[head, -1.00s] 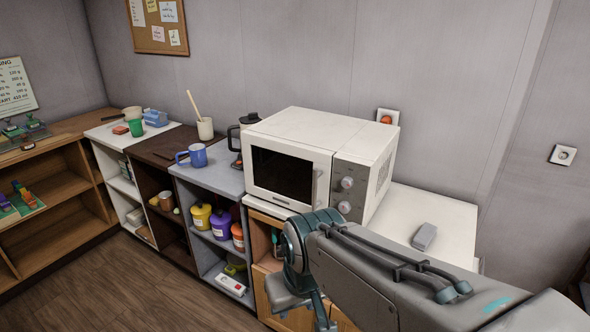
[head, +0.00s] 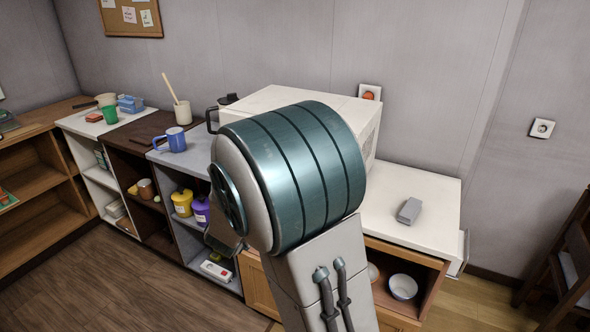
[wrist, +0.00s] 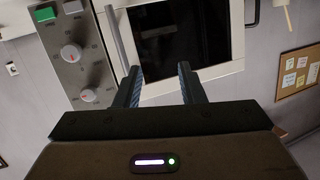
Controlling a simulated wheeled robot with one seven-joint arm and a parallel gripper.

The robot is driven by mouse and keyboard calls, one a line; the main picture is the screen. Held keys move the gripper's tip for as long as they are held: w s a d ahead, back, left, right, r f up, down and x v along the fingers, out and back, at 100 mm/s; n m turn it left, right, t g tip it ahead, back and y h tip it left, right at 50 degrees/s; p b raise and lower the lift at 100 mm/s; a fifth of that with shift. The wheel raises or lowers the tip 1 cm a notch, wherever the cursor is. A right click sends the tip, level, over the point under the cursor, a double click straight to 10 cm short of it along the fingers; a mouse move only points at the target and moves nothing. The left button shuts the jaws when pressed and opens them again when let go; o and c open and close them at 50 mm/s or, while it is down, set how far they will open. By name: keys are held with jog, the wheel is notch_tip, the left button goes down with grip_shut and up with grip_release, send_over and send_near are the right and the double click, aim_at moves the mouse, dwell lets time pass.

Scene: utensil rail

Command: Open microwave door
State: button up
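The white microwave (head: 268,97) stands on the counter; my arm hides its front in the head view, leaving part of its top and right side visible. In the wrist view, its door with a dark window (wrist: 178,40) looks shut. The light bar handle (wrist: 115,38) runs along the door's left edge there, beside the control panel with two knobs (wrist: 71,53). My gripper (wrist: 160,75) is open, its two dark fingers apart in front of the door. The left finger overlaps the handle's lower end in the picture; contact cannot be told. Nothing shows between the fingers.
A blue mug (head: 176,140) and a white utensil cup (head: 183,113) stand left of the microwave. A small grey block (head: 409,210) lies on the white counter (head: 440,200) to its right. A white bowl (head: 403,286) sits on the shelf below. Floor is clear at left front.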

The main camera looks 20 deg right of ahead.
jog(key=w+d+h, duration=0.1)
jog(key=w+d, duration=0.1)
jog(key=d, duration=0.2)
jog(key=w+d+m+g+h, duration=0.1)
jog(key=w+d+h, duration=0.1)
jog(key=d, duration=0.3)
jog(key=w+d+m+h+p, duration=0.1)
jog(key=w+d+h, duration=0.1)
jog(key=d, duration=0.2)
jog(key=shift+w+d+g, duration=0.3)
grip_shut()
